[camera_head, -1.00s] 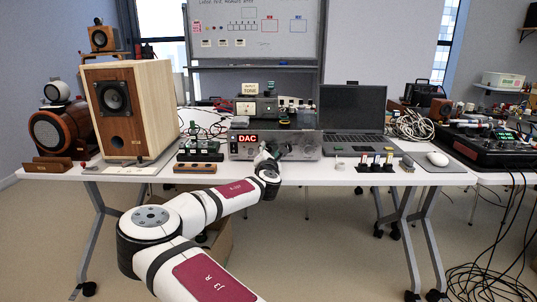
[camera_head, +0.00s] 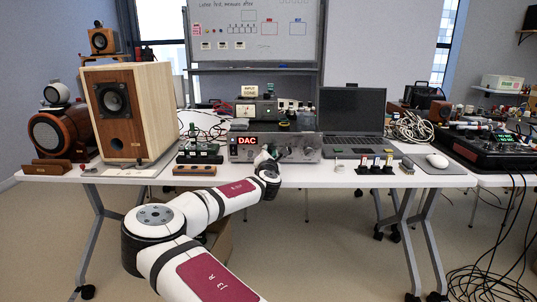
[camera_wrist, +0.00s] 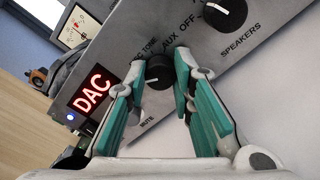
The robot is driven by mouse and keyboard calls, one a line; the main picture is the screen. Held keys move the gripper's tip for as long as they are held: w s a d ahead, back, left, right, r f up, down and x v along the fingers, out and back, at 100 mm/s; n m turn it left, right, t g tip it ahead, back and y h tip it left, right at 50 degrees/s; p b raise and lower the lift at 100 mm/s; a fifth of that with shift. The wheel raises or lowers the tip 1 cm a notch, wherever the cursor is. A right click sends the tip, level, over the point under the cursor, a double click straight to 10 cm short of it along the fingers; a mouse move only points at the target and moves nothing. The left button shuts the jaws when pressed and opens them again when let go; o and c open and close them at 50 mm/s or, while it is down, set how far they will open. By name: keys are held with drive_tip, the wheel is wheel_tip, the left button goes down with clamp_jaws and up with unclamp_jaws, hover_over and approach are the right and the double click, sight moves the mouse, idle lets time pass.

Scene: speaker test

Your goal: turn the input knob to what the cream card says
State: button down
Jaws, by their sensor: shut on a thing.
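The amplifier (camera_head: 310,155) stands at the front middle of the table, its red display (camera_wrist: 91,92) reading DAC. The small black input knob (camera_wrist: 158,71) is on its silver face, with a white pointer line. My gripper (camera_wrist: 153,72) has its green-padded fingers on either side of this knob and is shut on it. The printed labels around the knob are partly hidden by the fingers; AUX and TONE can be read. The cream card (camera_head: 249,90) stands behind the amplifier; its top line reads INPUT, the lower word looks like TONE but is small.
The larger speakers knob (camera_wrist: 225,12) is close to the right of my gripper. A laptop (camera_head: 352,110) and small coloured connectors (camera_head: 376,163) are right. A mute label shows below the input knob.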

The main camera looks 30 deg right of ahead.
drive_tip(key=m, duration=0.4)
drive_tip(key=shift+b, duration=0.4)
drive_tip(key=m+b, duration=0.1)
drive_tip(key=m, duration=0.2)
drive_tip(key=shift+f+m, duration=0.1)
drive_tip(key=shift+m, duration=0.3)
drive_tip(key=m+b, duration=0.1)
drive_tip(key=m, duration=0.3)
drive_tip(key=shift+b, duration=0.3)
drive_tip(key=shift+m+b, duration=0.7)
drive_tip(key=shift+m, duration=1)
drive_tip(key=c, duration=1.4)
unclamp_jaws()
drive_tip(key=shift+o, duration=0.2)
